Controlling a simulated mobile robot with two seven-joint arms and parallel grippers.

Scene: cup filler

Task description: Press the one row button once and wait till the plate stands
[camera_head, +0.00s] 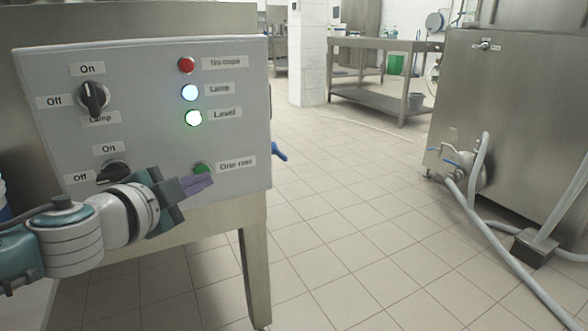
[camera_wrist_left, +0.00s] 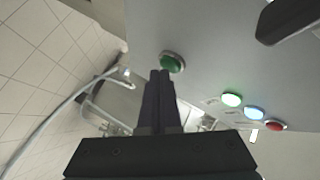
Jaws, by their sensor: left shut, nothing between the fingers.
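The green "One row" button (camera_head: 201,168) sits at the lower right of the grey control panel (camera_head: 140,135). My left gripper (camera_head: 211,181) is shut and empty, with its fingertips just in front of and slightly below the button. In the left wrist view the green button (camera_wrist_left: 172,62) shows just beyond the shut fingertips (camera_wrist_left: 162,73). Whether the tips touch it I cannot tell. No plate is in view. My right gripper is not in view.
Above the button, the Level light (camera_head: 194,118) glows green, the Lamp light (camera_head: 190,92) glows bluish white, and the red No cups light (camera_head: 186,65) looks dull. Two black knobs are at left, the upper one (camera_head: 93,97) fully visible.

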